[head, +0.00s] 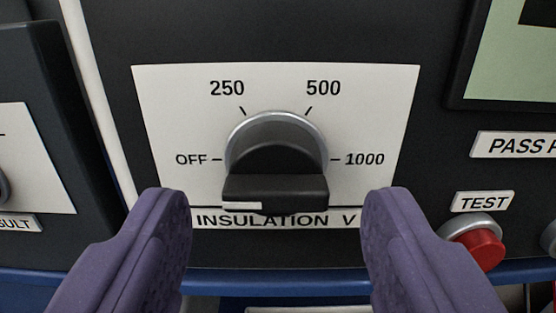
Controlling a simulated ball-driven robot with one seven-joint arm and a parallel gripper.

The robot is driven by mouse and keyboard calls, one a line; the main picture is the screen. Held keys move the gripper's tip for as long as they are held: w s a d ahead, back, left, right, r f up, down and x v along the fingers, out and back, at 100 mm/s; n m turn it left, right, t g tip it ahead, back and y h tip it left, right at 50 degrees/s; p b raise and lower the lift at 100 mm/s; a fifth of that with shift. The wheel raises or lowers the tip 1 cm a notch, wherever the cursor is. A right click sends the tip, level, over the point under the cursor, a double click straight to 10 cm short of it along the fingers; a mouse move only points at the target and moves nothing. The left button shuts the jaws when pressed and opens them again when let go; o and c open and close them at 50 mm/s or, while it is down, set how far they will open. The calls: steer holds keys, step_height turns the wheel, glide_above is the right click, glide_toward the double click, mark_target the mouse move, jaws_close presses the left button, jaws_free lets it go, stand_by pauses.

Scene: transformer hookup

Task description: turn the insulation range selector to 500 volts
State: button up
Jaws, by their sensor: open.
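The insulation range selector (275,180) is a black knob with a bar handle and a grey ring, on a white plate (170,100) marked OFF, 250, 500 and 1000. Its bar lies level, and the short white mark on it is on the left half, toward OFF. The 500 label (323,88) is at the upper right of the knob. My gripper (276,208) is open, with one purple finger on each side of the bar. Gaps show between both fingers and the knob, and nothing is held.
A red TEST button (480,248) is to the right of my right finger. Above it are a PASS label (515,146) and a green screen (515,60). Another dark panel (35,110) stands at the left. A blue edge (275,282) runs below the panel.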

steer(key=shift+w+r, duration=0.1)
steer(key=shift+w, duration=0.9)
steer(key=c, duration=1)
